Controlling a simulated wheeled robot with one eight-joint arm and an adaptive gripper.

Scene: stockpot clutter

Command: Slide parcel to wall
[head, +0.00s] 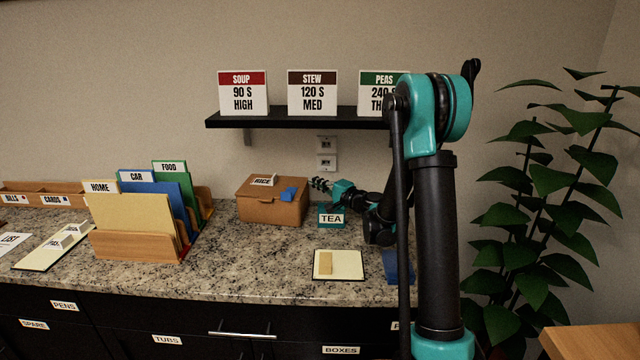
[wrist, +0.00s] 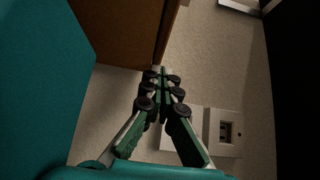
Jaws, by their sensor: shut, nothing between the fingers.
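A brown box (head: 270,210), the most parcel-like thing here, stands on the counter near the back wall (head: 400,40). A RICE label (head: 264,180) and a small blue block (head: 288,194) show at its lid. My gripper (head: 318,184) is just right of the box, low above the counter, its fingers pointing left. In the wrist view my gripper (wrist: 162,75) is shut and empty, tips close to the box's brown side (wrist: 125,30). I cannot tell whether they touch it. The gap between box and wall is hard to judge.
A teal TEA container (head: 331,219) stands beside my gripper. In front lies a cream tray (head: 350,264) with a tan block (head: 326,262). A folder rack (head: 135,245) stands left. A shelf (head: 290,122) with signs hangs above; a wall socket (head: 327,161) is behind.

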